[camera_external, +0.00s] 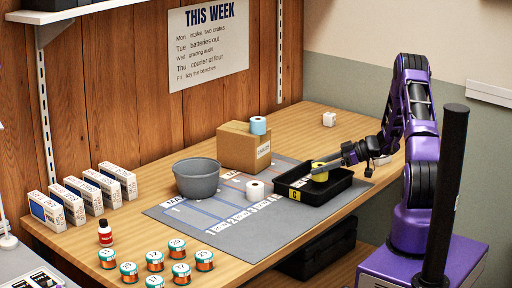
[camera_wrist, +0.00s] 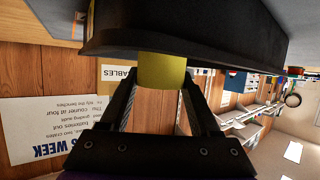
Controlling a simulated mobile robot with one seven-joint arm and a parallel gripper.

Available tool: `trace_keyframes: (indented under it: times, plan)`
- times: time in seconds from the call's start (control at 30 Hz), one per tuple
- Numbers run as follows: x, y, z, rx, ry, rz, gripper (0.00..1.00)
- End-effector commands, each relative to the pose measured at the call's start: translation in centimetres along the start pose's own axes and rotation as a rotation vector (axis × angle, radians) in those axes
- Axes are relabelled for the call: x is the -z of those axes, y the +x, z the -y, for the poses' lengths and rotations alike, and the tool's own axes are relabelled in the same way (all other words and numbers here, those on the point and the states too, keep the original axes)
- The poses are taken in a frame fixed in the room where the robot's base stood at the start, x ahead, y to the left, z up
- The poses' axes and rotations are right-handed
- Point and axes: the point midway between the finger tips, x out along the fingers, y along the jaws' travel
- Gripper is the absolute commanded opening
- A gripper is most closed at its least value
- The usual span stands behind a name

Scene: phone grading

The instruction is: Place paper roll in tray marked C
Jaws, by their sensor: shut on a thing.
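A yellow roll (camera_external: 320,173) is at the black tray (camera_external: 340,184), inside its rim in the external view; whether it touches the tray floor I cannot tell. My gripper (camera_external: 322,165) is shut on this yellow roll, reaching in low from the right. In the wrist view the yellow roll (camera_wrist: 162,71) sits between my fingertips (camera_wrist: 161,84), beside the dark tray wall (camera_wrist: 190,32). The tray's front has a yellow label (camera_external: 294,195) with a letter that looks like C. A white roll (camera_external: 255,190) stands on the grey mat (camera_external: 258,235). A light blue roll (camera_external: 258,125) stands on the cardboard box.
Several white boxes (camera_external: 92,189), a small red bottle (camera_external: 105,233) and several labelled round tins (camera_external: 155,260) are at the left. The front mat is clear.

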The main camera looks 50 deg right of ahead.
Motion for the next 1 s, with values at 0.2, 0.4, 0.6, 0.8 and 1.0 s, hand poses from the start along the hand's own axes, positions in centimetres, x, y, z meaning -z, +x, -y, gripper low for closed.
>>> trace_keyframes:
  times: [0.2, 0.4, 0.6, 0.8, 1.0]
  plan:
    - [-1.9, 0.8, 0.0, 0.0, 0.0, 0.0, 0.06]
    - [-1.9, 0.8, 0.0, 0.0, 0.0, 0.0, 0.06]
    - [-2.0, 0.8, 0.0, -0.001, 0.0, 0.0, 0.72]
    - [-2.0, 0.9, 0.0, 0.0, 0.0, 0.0, 0.93]
    - [-2.0, 0.8, 0.0, 0.0, 0.001, 0.0, 0.93]
